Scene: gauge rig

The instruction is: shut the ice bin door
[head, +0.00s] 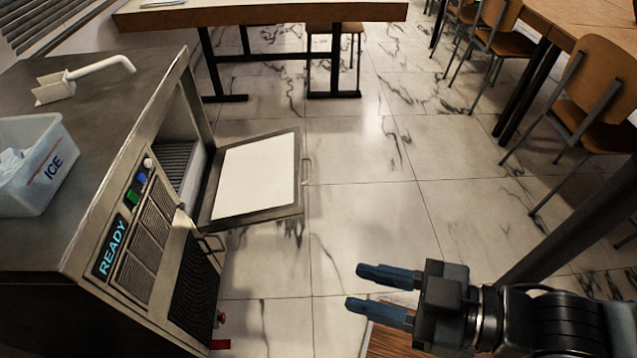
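The ice bin door (254,178) hangs open on the front of the metal ice machine (95,75). It has a dark frame, a pale inner panel and a thin handle (307,171) on its outer edge. Behind it the machine's opening (178,150) shows a ribbed interior. My gripper (366,289) is at the lower right, over the floor, with two blue fingers pointing left. The fingers are apart with nothing between them. It is clear of the door, to the right of and nearer than it.
A table (260,14) stands behind; chairs (598,85) stand right. Marble floor between is clear.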

